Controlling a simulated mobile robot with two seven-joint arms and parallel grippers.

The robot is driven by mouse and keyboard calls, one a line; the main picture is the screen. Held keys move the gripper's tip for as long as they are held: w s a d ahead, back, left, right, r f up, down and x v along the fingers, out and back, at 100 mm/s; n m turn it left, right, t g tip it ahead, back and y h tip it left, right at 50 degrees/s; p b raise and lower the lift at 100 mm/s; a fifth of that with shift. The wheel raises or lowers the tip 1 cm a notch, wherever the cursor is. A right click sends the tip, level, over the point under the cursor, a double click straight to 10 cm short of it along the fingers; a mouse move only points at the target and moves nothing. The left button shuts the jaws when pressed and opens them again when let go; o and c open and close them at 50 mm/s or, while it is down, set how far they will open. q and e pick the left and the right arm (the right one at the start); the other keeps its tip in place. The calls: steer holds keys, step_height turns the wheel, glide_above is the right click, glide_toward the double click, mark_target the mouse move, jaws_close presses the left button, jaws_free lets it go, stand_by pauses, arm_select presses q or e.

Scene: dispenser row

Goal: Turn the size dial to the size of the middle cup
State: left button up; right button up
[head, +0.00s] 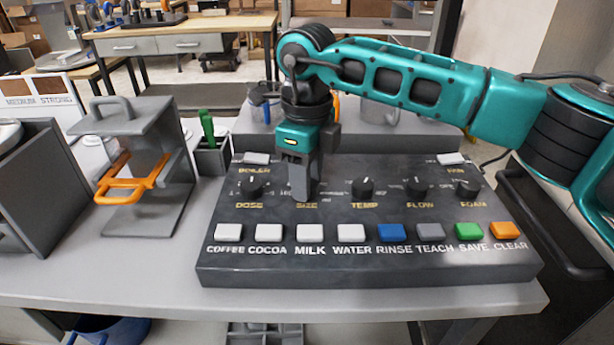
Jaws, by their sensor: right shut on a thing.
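My right gripper (302,190) points straight down onto the control panel (366,268). It is shut on the size dial, just above the SIZE label (306,205). The fingers hide the dial and most of its scale, so its setting cannot be read. The dose dial (251,186) is just left of the gripper and the temp dial (363,187) is to its right. Behind the panel, partly behind my right arm, are cups: a grey one (378,112) and a blue-grey one (262,108). Which is the middle cup cannot be told. My left gripper is not in view.
A row of coloured buttons (351,232) runs along the panel's front. The flow dial (417,186) and foam dial (467,187) are at right. A grey stand (141,215) with an orange handle (130,184) and a holder with a green-handled tool (207,127) stand left.

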steer(key=shift+n, duration=0.3)
steer(key=o, duration=1)
steer(key=shift+o, duration=0.2)
steer(key=shift+r, duration=0.1)
step_height(320, 180, up, 13)
steer(key=shift+p, duration=0.4)
